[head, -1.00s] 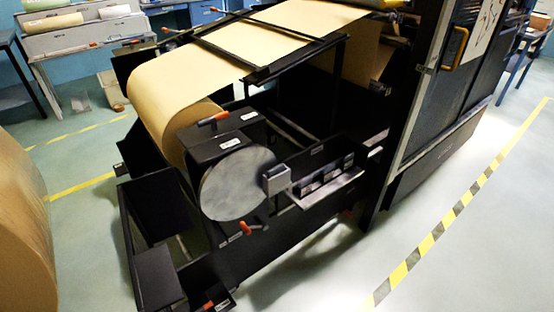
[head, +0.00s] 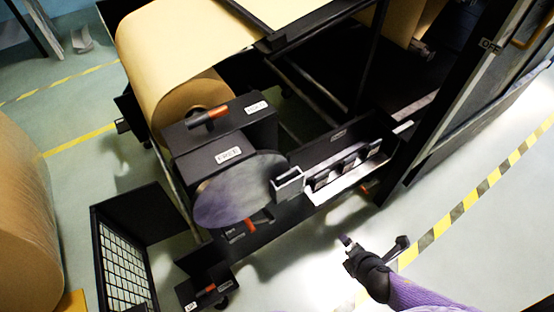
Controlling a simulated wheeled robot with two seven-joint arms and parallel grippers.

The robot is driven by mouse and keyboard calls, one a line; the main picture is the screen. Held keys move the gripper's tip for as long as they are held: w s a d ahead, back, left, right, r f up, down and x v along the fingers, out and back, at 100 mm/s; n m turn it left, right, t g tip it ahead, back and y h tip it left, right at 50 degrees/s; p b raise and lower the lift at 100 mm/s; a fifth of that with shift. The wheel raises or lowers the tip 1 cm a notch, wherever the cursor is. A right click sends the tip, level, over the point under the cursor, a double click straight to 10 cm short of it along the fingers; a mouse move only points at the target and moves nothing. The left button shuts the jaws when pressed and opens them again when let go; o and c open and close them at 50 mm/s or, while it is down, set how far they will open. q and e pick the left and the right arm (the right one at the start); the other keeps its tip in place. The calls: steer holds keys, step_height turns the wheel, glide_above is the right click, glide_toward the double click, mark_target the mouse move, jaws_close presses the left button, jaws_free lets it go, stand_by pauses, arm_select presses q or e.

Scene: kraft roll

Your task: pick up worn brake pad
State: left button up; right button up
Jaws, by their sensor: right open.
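A grey brake disc (head: 232,195) is on the front of the roll stand. A small grey block (head: 288,183) sits at the disc's right edge; I cannot tell whether the worn brake pad is in it. To its right, a shelf (head: 335,188) holds several dark pad-like blocks (head: 343,170). None can be told as worn at this size. My right gripper (head: 374,241) is open and empty, with its two fingers spread. It shows over the floor, below and right of the shelf and apart from it. My left gripper is not in view.
A large kraft roll (head: 165,70) hangs in the black stand behind the disc. Another big roll (head: 25,220) stands at the left edge. A black mesh-sided bin (head: 125,262) is at lower left. Bare floor lies around my right gripper, beside a yellow-black stripe (head: 465,202).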

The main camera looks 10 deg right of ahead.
steer(key=w+a+r+n+t+y+p, duration=0.1)
steer(key=w+a+r+n+t+y, duration=0.15)
steer(key=w+r+n, duration=0.4)
steer(key=n+t+y+p, duration=0.1)
steer(key=n+t+y, duration=0.15)
steer(key=n, duration=0.75)
glide_toward(288, 175)
steer(key=shift+n+y, duration=0.25)
steer(key=shift+y, duration=0.05)
steer(key=b+x, duration=0.1)
steer(key=x, duration=0.3)
steer(key=b+x, duration=0.1)
steer(key=x, duration=0.3)
steer(key=shift+w+d+f, duration=0.15)
steer(key=shift+w+f, duration=0.05)
steer(key=shift+f, duration=0.1)
steer(key=shift+w, duration=0.2)
steer(key=c, duration=1.1)
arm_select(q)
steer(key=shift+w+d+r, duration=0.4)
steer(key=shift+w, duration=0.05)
